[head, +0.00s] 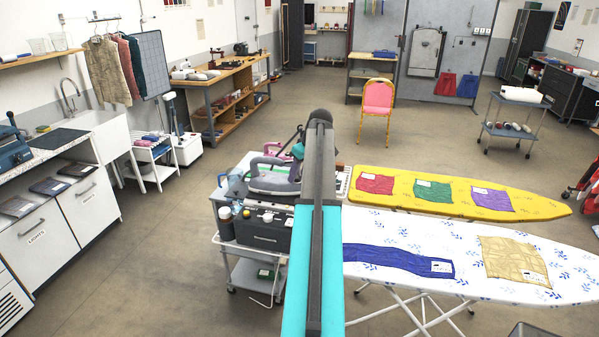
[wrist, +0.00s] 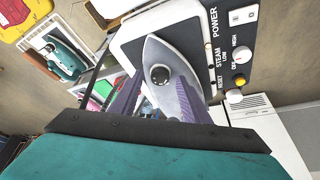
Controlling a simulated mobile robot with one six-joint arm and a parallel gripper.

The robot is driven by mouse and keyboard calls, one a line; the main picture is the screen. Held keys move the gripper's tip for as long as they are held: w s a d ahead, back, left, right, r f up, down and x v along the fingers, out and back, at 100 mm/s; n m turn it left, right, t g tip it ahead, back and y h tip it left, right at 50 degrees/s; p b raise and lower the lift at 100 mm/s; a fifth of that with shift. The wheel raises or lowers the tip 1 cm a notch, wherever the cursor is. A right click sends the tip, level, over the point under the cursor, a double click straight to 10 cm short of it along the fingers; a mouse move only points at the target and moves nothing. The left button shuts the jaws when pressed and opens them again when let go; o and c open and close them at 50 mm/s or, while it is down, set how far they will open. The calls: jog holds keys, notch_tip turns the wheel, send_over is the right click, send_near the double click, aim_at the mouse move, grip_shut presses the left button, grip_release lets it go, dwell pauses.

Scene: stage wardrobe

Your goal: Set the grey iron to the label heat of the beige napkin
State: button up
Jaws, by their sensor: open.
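The grey iron (wrist: 153,52) fills the middle of the wrist view, with a round dark dial (wrist: 160,75) on top. In the head view the iron (head: 268,184) rests on a black station, partly behind my arm. My gripper (wrist: 161,83) is open and empty. Its two purplish fingers point at the iron, one on each side of the dial; I cannot tell if they touch it. In the head view my arm hides most of the gripper. The beige napkin (head: 512,257) lies flat on the white ironing board (head: 470,235); its small white label (head: 537,280) is unreadable here.
The station panel (wrist: 221,62) beside the iron has POWER, STEAM and RESET markings and a yellow knob. A teal iron (wrist: 66,58) stands nearby. A blue cloth (head: 395,262) shares the white board. A yellow board (head: 535,208) lies behind. Floor around the chair (head: 376,100) is clear.

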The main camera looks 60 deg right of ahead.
jog(key=shift+d, duration=0.1)
jog(key=c, duration=1.1)
jog(key=shift+o, duration=0.2)
jog(key=shift+a+m+b, duration=0.2)
jog(key=shift+m+b, duration=0.1)
jog(key=shift+m, duration=0.1)
jog(key=m+h+b, duration=0.1)
jog(key=m, duration=0.2)
jog(key=shift+w+a+f, duration=0.1)
jog(key=shift+a, duration=0.05)
jog(key=m+g+h+b, duration=0.1)
jog(key=m, duration=0.1)
jog(key=m+h+b, duration=0.1)
jog(key=m, duration=0.2)
jog(key=shift+w+a+g, duration=0.1)
jog(key=shift+w+g, duration=0.1)
jog(key=shift+g, duration=0.2)
